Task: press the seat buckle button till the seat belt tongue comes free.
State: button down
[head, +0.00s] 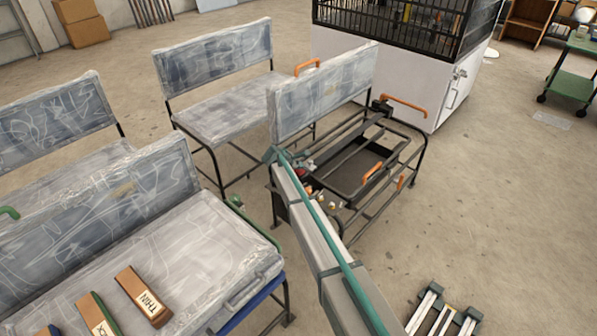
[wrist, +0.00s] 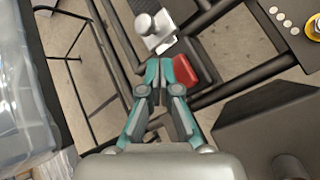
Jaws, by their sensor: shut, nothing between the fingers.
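The seat buckle (wrist: 205,68) is a dark block in the wrist view, with a red button (wrist: 185,71) on it. The silver seat belt tongue (wrist: 158,38) is at the buckle's upper end, with a rounded metal piece above it. My gripper (wrist: 160,66) has its teal fingers shut together and empty. Its tips are just left of the red button and below the tongue; I cannot tell whether they touch either. In the head view, a small red spot beside my arm at the seat frame may be the button; my arm hides most of the gripper there.
The bare seat frame (head: 410,160) has dark tubes and a black tray (head: 345,178) around the work area. A plastic-wrapped backrest (head: 325,90) stands behind it. Wrapped seats (head: 215,115) crowd the left. Open floor (head: 500,205) lies to the right.

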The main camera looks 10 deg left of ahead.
aim_at(299, 171)
jog(key=shift+f, duration=0.1)
dwell(0.3)
jog(key=shift+f, duration=0.35)
jog(key=shift+s+f, duration=0.1)
jog(key=shift+f, duration=0.7)
dwell(1.3)
jog(key=shift+r, duration=0.1)
jog(key=shift+r+p, duration=0.45)
jog(key=shift+r, duration=0.55)
jog(key=shift+r+p, duration=1.65)
jog(key=shift+r, duration=1.4)
